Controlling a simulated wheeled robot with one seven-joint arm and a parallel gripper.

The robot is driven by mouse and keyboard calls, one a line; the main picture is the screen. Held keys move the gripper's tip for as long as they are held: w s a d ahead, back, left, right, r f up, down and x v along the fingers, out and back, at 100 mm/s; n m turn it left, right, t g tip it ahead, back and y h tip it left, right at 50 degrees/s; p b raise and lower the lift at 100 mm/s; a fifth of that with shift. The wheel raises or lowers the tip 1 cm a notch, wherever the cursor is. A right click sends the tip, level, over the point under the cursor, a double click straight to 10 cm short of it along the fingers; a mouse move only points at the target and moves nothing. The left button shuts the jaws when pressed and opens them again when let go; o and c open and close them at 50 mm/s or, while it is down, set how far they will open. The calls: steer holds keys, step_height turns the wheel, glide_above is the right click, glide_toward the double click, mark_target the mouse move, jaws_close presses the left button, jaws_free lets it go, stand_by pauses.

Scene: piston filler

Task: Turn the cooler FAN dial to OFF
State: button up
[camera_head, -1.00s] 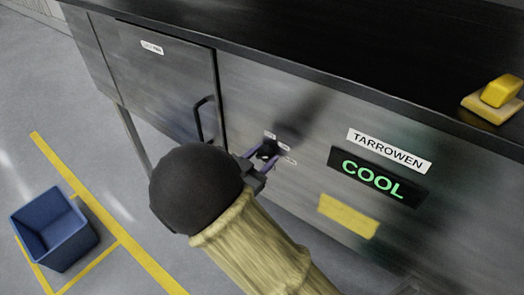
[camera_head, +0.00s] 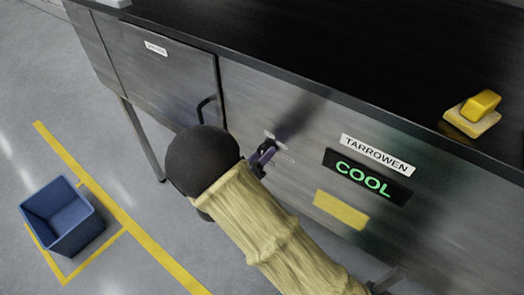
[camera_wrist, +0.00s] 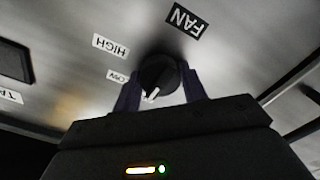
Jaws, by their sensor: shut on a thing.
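The FAN dial (camera_wrist: 158,72) is a round black knob with a white pointer mark, on the grey metal cooler front. In the wrist view my gripper (camera_wrist: 160,86) has one finger on each side of it and is shut on it. The white pointer is toward the lower left of the knob. A black FAN label (camera_wrist: 187,20) is above the dial, a white HIGH label (camera_wrist: 110,46) to its upper left, and a smaller, hard-to-read label (camera_wrist: 117,76) close at its left. No OFF label can be read. In the head view my gripper (camera_head: 263,153) largely hides the dial.
The cooler door handle (camera_head: 205,112) is just left of my gripper. A lit COOL display (camera_head: 364,178) and yellow plate (camera_head: 341,209) are at right. A yellow block (camera_head: 480,104) sits on the dark top (camera_head: 330,55). A blue bin (camera_head: 62,215) stands on the floor.

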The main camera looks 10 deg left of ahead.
steer(key=shift+r+n, duration=0.15)
steer(key=shift+n, duration=0.35)
steer(key=o, duration=1)
steer(key=shift+s+a, duration=0.1)
steer(key=b+v, duration=0.6)
steer(key=v, duration=1.1)
steer(key=shift+s+b, duration=0.1)
steer(key=shift+b, duration=0.2)
